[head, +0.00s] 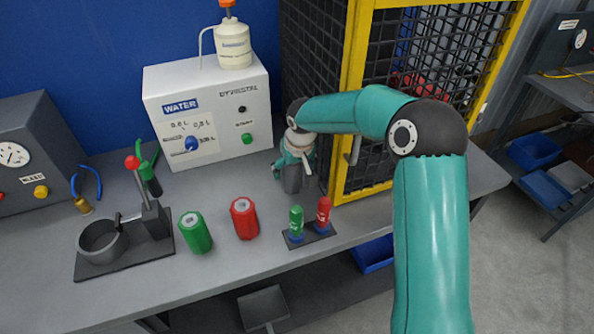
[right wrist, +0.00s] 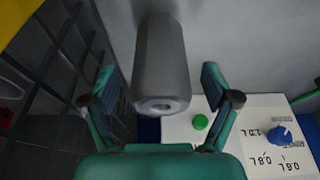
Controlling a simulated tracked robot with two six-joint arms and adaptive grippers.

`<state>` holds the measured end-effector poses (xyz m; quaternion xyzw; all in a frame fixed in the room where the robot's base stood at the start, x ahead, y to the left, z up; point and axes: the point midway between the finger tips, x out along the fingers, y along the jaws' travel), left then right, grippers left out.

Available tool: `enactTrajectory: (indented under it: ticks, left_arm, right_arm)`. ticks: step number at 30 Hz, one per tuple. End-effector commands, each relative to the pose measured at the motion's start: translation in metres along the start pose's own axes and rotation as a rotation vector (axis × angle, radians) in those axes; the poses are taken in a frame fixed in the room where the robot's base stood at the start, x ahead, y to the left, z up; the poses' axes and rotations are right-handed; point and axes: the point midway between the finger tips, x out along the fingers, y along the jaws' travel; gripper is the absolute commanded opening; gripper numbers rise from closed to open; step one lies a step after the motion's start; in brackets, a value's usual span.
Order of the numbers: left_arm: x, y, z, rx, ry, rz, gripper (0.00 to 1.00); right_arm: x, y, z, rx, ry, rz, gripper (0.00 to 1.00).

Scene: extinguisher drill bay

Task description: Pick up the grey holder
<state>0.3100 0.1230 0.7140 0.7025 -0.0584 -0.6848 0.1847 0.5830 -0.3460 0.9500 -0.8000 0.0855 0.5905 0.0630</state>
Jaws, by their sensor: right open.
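The grey holder (head: 292,179) is a grey cylinder standing on the bench, between the white water dispenser and the yellow-framed cage. My right gripper (head: 294,166) is over it, partly hiding it. In the right wrist view the holder (right wrist: 163,62) shows as a faceted grey cylinder with a round hole in its near end. It lies between the two open fingers of my right gripper (right wrist: 159,84), with a gap visible on each side. My left gripper is not in view.
The dispenser (head: 208,112) stands behind, and the mesh cage (head: 352,100) is close on the right. Green (head: 195,232) and red (head: 244,218) cylinders stand in front left. A small rack (head: 310,234) with green and red pieces is at the front edge.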

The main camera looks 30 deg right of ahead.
Motion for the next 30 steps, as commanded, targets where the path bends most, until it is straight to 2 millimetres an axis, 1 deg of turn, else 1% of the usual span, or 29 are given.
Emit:
enactTrajectory:
  ticks: [1,3,6,13,14,15,20,27,29,30]
  left_arm:
    - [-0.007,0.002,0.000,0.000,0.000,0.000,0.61]
    - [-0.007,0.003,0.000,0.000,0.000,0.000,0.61]
    - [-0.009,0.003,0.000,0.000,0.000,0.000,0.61]
    - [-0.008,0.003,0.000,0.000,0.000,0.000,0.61]
    - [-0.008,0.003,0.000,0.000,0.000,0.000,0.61]
    - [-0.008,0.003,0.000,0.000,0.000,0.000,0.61]
    - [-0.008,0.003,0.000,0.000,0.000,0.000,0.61]
    - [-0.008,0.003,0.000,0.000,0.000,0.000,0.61]
    - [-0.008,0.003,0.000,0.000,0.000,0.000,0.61]
    - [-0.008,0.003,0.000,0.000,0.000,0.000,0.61]
  right_arm:
    - [0.006,0.000,0.000,0.001,-0.005,0.000,0.87]
    - [0.016,0.000,0.000,0.000,-0.002,0.000,0.87]
    - [0.024,0.000,0.000,0.000,-0.001,0.000,0.87]
    - [0.026,-0.001,-0.001,0.000,0.002,0.000,0.87]
    - [0.026,-0.001,-0.001,0.000,0.001,0.000,0.85]
    - [0.026,-0.001,-0.001,0.000,0.001,0.000,0.79]
    - [0.026,-0.001,-0.001,-0.001,0.001,0.000,0.52]
    - [0.026,-0.001,-0.001,-0.001,0.001,0.000,0.12]
    - [0.026,-0.001,-0.001,-0.001,0.001,0.000,0.02]
    - [0.026,-0.001,-0.001,-0.001,0.001,0.000,0.00]
